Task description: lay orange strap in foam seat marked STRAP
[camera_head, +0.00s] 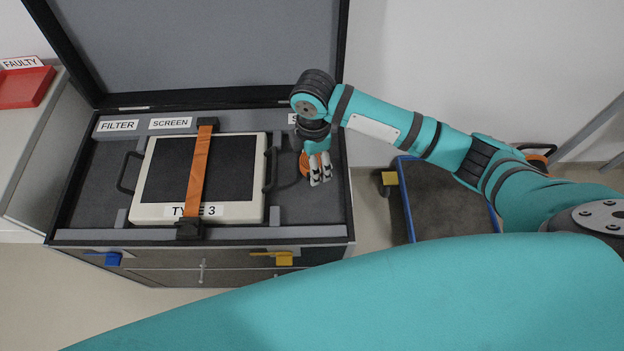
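A coiled orange piece (304,164), probably the orange strap, shows beside and partly behind my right gripper (320,172). It is at the right end of the dark foam in the open case (333,225). My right gripper points down there with its fingers close together; whether they hold the orange piece cannot be told. A label starting with S (292,119) stands behind my wrist, the rest of its text hidden. Another orange band (199,168) with black end fittings runs across the TYPE 3 screen unit (256,180). My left gripper is not in view.
The case lid (200,45) stands open at the back. FILTER (118,126) and SCREEN (170,123) labels mark its back edge. A red FAULTY tray (24,88) lies on the left counter. A blue-edged cart (440,207) stands right of the case, below my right arm.

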